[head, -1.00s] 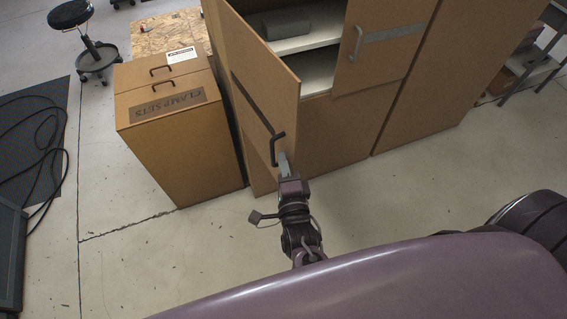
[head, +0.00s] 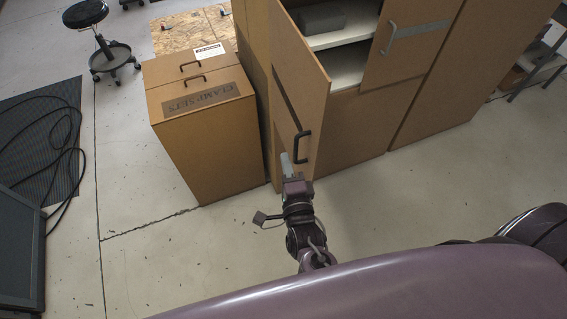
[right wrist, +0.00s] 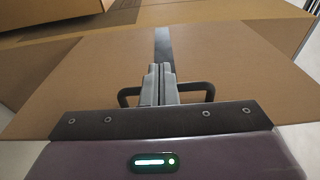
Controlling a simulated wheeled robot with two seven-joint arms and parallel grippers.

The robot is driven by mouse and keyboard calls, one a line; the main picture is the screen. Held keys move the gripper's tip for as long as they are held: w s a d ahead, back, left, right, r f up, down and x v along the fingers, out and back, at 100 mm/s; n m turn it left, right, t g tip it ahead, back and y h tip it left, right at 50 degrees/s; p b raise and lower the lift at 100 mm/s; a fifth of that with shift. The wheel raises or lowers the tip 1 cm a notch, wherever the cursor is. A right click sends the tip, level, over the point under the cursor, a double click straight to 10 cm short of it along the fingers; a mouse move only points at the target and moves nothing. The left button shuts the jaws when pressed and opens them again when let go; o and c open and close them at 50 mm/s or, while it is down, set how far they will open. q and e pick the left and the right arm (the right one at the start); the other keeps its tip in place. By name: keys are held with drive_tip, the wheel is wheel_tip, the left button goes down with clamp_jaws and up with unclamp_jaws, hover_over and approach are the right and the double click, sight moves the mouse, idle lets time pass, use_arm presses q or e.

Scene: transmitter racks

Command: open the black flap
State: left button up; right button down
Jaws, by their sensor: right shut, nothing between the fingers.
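The black flap appears to be the brown cabinet door (head: 300,85) with a dark strip and a black handle (head: 302,148). It stands swung out from the cabinet, with shelves showing behind it. My right gripper (head: 286,164) is shut and empty, just left of and below the handle in the head view. In the right wrist view the shut fingers (right wrist: 159,84) point at the door face (right wrist: 100,75), and the black handle (right wrist: 128,94) shows on both sides of them. Whether they touch it I cannot tell. My left gripper is not in view.
The cabinet's other door (head: 408,40) has a grey strip and grey handle. A grey block (head: 322,17) lies on the upper shelf. A brown CLAMP SETS box (head: 205,135) stands to the left. A stool (head: 88,15) and dark mat lie farther left. The floor in front is clear.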

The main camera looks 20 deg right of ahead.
drive_tip(key=s+b, duration=0.2)
drive_tip(key=s, duration=0.6)
drive_tip(key=s+f+n+g+y, duration=0.1)
drive_tip(key=s+f+n+g, duration=0.25)
drive_tip(key=f, duration=0.75)
drive_tip(key=s+a+f+n+g+y+b, duration=0.15)
drive_tip(key=f+n, duration=0.35)
drive_tip(key=f, duration=0.6)
drive_tip(key=s+f+n+g+y, duration=0.1)
drive_tip(key=s+f+n+g, duration=0.35)
drive_tip(key=f, duration=0.65)
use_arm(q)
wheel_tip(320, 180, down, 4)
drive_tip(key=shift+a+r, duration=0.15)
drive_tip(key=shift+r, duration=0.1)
use_arm(e)
drive_tip(key=s+d+f+n+g+h, duration=0.1)
drive_tip(key=s+d+f+n+g, duration=0.2)
drive_tip(key=s+f, duration=0.4)
drive_tip(key=s+d+f+n+g+h, duration=0.1)
drive_tip(key=s+d+f+n+g, duration=0.3)
drive_tip(key=s+d+f, duration=0.4)
drive_tip(key=shift+s+d+f+n, duration=0.25)
drive_tip(key=shift+s+f+n, duration=0.05)
drive_tip(key=shift+s+n, duration=0.65)
